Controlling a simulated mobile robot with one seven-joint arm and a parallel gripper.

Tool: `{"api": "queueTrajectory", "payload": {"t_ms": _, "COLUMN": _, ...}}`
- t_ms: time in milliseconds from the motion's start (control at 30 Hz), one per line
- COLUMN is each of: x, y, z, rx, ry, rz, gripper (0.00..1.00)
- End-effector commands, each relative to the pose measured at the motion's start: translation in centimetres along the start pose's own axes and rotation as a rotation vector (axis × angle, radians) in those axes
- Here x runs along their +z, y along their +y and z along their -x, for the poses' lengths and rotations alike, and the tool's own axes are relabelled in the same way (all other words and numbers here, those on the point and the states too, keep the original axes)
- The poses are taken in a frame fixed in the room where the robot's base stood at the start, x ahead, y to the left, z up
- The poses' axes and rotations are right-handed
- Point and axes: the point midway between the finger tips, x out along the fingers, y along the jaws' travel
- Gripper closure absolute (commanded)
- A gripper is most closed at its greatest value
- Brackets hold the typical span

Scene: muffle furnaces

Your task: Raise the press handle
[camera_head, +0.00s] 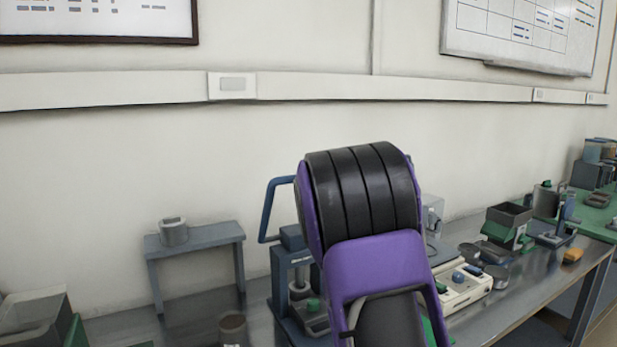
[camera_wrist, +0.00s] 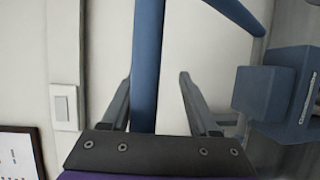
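The press (camera_head: 292,262) is a blue-grey frame on the bench in the head view, partly hidden by my purple and black arm. Its blue bent press handle (camera_head: 268,208) stands up at the left of the arm. In the wrist view, the handle (camera_wrist: 147,60) runs as a long blue bar between the two fingers of my gripper (camera_wrist: 156,80). The fingers are apart, with gaps showing on both sides of the bar. The blue press body (camera_wrist: 290,88) is at the right of that view. My gripper is hidden behind the arm in the head view.
A grey stand (camera_head: 195,240) with a small metal cup (camera_head: 173,232) is left of the press. A brown cup (camera_head: 233,328) is at the front. A cream control box (camera_head: 463,288) and several instruments stand to the right. The wall is close behind.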

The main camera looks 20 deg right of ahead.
Motion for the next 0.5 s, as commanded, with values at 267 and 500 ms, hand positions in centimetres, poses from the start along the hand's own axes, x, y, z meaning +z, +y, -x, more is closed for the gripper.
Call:
{"api": "queueTrajectory", "payload": {"t_ms": 267, "x": 0.12, "y": 0.32, "z": 0.03, "rx": 0.005, "ry": -0.001, "rz": 0.000, "gripper": 0.43}}
{"api": "queueTrajectory", "payload": {"t_ms": 500, "x": 0.15, "y": 0.48, "z": 0.56, "rx": 0.009, "ry": -0.002, "rz": -0.001, "gripper": 0.43}}
